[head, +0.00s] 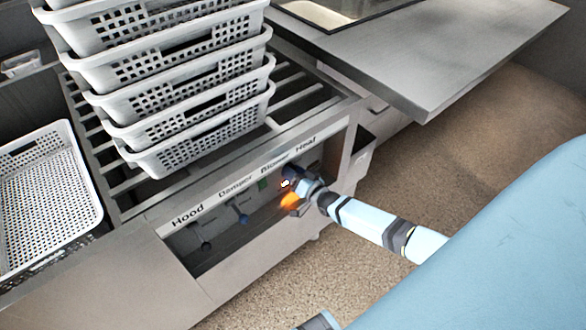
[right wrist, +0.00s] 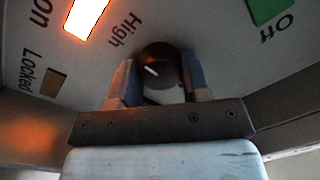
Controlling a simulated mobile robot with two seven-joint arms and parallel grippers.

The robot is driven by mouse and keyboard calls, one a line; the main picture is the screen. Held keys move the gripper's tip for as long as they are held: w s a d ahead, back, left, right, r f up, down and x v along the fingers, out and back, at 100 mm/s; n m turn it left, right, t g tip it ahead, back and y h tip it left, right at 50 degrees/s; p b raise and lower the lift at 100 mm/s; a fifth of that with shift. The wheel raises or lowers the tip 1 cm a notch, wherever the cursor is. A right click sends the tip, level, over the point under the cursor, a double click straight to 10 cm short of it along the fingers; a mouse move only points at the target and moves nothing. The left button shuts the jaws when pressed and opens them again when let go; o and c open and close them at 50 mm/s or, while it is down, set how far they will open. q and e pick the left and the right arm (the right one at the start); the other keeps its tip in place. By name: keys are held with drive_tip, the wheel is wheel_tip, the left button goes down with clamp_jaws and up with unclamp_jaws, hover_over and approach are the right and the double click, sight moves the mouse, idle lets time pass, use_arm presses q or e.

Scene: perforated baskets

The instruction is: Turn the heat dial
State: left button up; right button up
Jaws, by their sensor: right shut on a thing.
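The heat dial (right wrist: 160,65) is a dark round knob on the control panel, with the word High printed beside it. My right gripper (right wrist: 162,82) is shut on the dial, with one finger on each side of it in the right wrist view. In the head view my right gripper (head: 292,186) reaches in from the right to the panel, below the label Heat, and mostly hides the dial. A lit orange indicator (right wrist: 86,16) glows on the panel. My left gripper is not in view.
The recessed control panel (head: 222,225) has levers under labels Hood, Damper and Blower. A green indicator (right wrist: 268,8) sits at the upper right. Stacked white perforated baskets (head: 190,135) stand on the slatted rack above. Another basket (head: 85,165) sits left. Floor is open at right.

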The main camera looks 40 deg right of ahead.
drive_tip(key=o, duration=0.9)
use_arm(q)
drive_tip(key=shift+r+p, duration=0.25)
drive_tip(key=shift+p, duration=0.6)
use_arm(e)
drive_tip(key=shift+s+d, duration=0.35)
drive_tip(key=shift+s, duration=1.9)
drive_tip(key=shift+s+d, duration=0.3)
drive_tip(key=shift+s, duration=2)
drive_tip(key=shift+s+d, duration=0.35)
drive_tip(key=shift+s, duration=1.9)
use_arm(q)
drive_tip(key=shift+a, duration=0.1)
use_arm(e)
drive_tip(key=shift+s+f, duration=0.1)
